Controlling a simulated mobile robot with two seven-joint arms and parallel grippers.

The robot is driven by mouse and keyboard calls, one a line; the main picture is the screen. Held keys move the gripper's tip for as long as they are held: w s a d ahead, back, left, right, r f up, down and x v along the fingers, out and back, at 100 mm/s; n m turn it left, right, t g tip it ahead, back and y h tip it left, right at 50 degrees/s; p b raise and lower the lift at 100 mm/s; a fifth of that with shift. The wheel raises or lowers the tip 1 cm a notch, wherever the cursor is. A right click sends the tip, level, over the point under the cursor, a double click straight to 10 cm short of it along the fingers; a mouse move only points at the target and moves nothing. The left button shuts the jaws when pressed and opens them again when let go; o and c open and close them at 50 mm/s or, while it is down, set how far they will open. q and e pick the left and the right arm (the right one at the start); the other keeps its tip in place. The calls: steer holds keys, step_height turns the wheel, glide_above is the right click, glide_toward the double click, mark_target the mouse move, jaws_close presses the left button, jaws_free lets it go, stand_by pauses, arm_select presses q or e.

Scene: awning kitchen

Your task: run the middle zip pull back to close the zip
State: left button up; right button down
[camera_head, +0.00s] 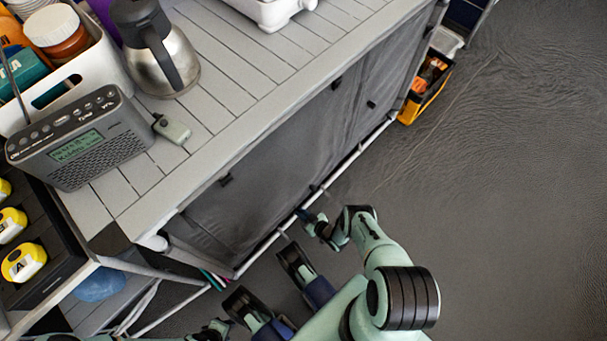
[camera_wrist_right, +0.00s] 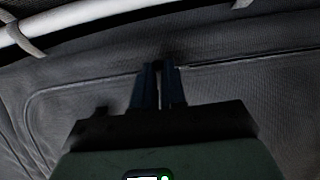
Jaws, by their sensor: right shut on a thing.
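The grey fabric front (camera_head: 275,150) of the kitchen unit hangs below the slatted worktop. My right gripper (camera_head: 305,214) is at its lower edge, beside the pale bottom tube. In the right wrist view, the two dark fingers (camera_wrist_right: 158,88) are close together against the fabric, shut on the middle zip pull, which they hide. A seam line (camera_wrist_right: 240,62) runs across the fabric on both sides of the fingertips; whether the zip is open along it I cannot tell. Teal and dark parts at the bottom left edge may be my left arm; its jaws do not show clearly.
A pale tube (camera_wrist_right: 90,20) runs along the fabric's edge near my right gripper. A radio (camera_head: 80,140), a steel jug (camera_head: 160,55) and a white bin (camera_head: 95,60) stand on the worktop. A yellow-black toolbox (camera_head: 425,92) is on the floor. The floor at right is clear.

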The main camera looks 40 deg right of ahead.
arm_select(q)
steer(key=shift+s+a, duration=0.1)
steer(key=shift+a, duration=0.35)
arm_select(e)
steer(key=shift+w+a+r, duration=0.15)
steer(key=shift+a, duration=0.7)
steer(key=c, duration=1.2)
jaws_free()
steer(key=shift+a, duration=0.1)
